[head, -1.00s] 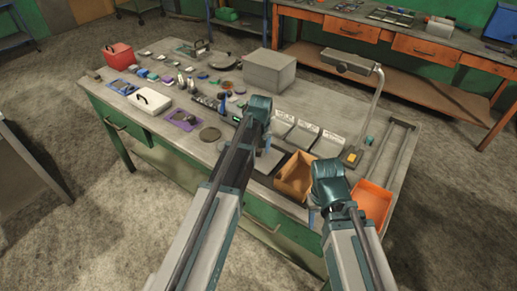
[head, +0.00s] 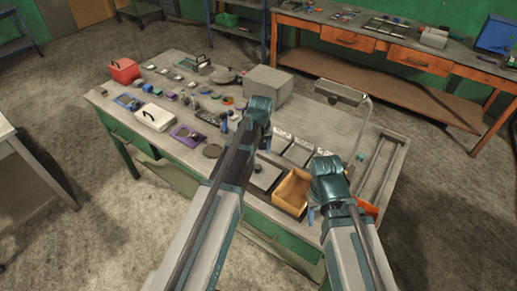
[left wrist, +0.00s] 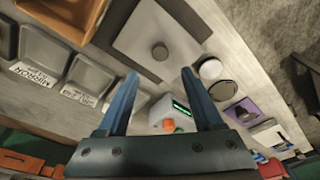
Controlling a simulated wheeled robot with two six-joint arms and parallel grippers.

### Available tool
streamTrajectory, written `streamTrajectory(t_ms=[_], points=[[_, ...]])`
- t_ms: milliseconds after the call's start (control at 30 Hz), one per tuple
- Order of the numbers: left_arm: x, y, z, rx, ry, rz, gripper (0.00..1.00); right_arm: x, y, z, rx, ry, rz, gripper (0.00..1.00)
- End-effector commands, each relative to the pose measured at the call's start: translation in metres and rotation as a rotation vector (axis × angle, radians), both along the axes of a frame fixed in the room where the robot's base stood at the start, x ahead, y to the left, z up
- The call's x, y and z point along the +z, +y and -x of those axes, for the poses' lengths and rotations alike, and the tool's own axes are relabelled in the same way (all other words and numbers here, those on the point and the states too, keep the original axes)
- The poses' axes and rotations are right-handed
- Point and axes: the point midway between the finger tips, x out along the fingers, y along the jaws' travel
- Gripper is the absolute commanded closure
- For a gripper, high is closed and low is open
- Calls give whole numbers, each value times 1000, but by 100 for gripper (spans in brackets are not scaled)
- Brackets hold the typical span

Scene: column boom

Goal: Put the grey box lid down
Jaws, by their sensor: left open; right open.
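The grey box lid (head: 266,179), a flat square plate with a dark round knob, lies on the workbench just right of my left forearm. It shows in the left wrist view (left wrist: 183,42) beyond the fingertips, over a darker rectangle; whether it lies flat on that cannot be told. My left gripper (left wrist: 160,78) is open with nothing between its blue fingers, apart from the lid. In the head view its fingers are mostly hidden behind the wrist. My right gripper (head: 312,214) is open beside the tan bin, its fingers only partly visible.
A tan open bin (head: 281,203) stands right of the lid, and an orange bin (head: 369,209) is partly behind my right arm. A large grey box (head: 283,86) and a lamp (head: 340,92) stand further back. Small parts crowd the bench's left half.

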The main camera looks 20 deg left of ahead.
Motion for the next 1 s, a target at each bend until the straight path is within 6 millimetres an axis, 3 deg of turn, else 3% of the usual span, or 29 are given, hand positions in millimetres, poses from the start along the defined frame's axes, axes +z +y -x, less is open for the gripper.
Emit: streamTrajectory(t_ms=[167,267,400,500,600,700,1000], points=[[1,-10,12,-34,9,-4,32,1,0,0,0,0,0,50],[0,-43,57,-170,47,-19,32,1,0,0,0,0,0,50],[-1,-90,140,-443,125,-51,32,1,0,0,0,0,0,50],[-1,-110,185,-603,172,-70,32,1,0,0,0,0,0,50],[0,-120,213,-709,203,-82,32,1,0,0,0,0,0,50],[0,-124,224,-757,217,-86,32,1,0,0,0,0,0,50],[-3,-124,223,-761,219,-86,32,-2,0,0,0,0,0,50]])
